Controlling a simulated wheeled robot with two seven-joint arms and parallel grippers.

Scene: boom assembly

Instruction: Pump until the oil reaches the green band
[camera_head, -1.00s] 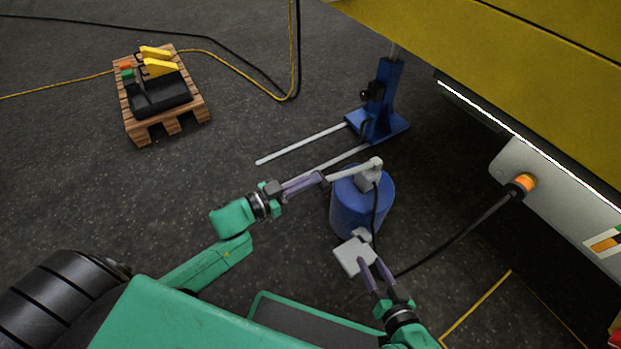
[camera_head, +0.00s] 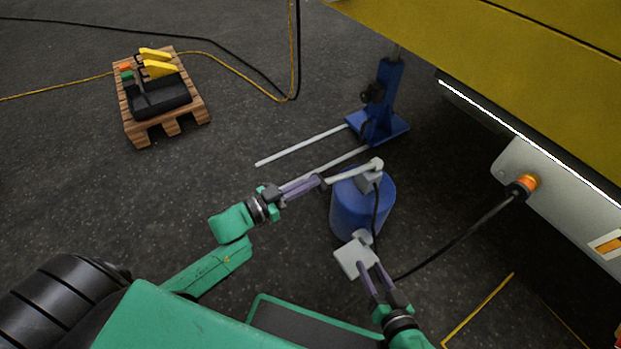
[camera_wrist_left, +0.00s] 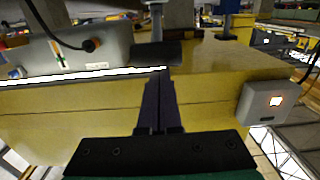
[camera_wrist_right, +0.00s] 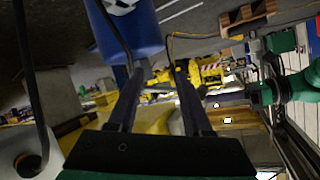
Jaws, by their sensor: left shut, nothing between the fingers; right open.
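A blue drum (camera_head: 355,212) stands on the floor with a pale hand pump (camera_head: 370,172) on top. The pump's lever (camera_head: 345,175) points left. My left gripper (camera_head: 321,181) is shut with nothing between its fingers, its tips at the lever's outer end. In the left wrist view, the lever's dark grip (camera_wrist_left: 155,53) is just beyond the fingertips; contact is unclear. My right gripper (camera_head: 367,268) is open beside a pale plate (camera_head: 352,258) at the drum's near side. The gauge (camera_head: 608,244) shows orange at the right edge; its oil level against the green band is unclear.
A black hose (camera_head: 450,248) runs to an orange-ringed fitting (camera_head: 526,185) on the grey panel (camera_head: 565,205). A blue stand (camera_head: 380,105) with pale legs is behind the drum. A wooden pallet (camera_head: 200,105) is far left. The yellow boom (camera_head: 510,60) overhangs at upper right.

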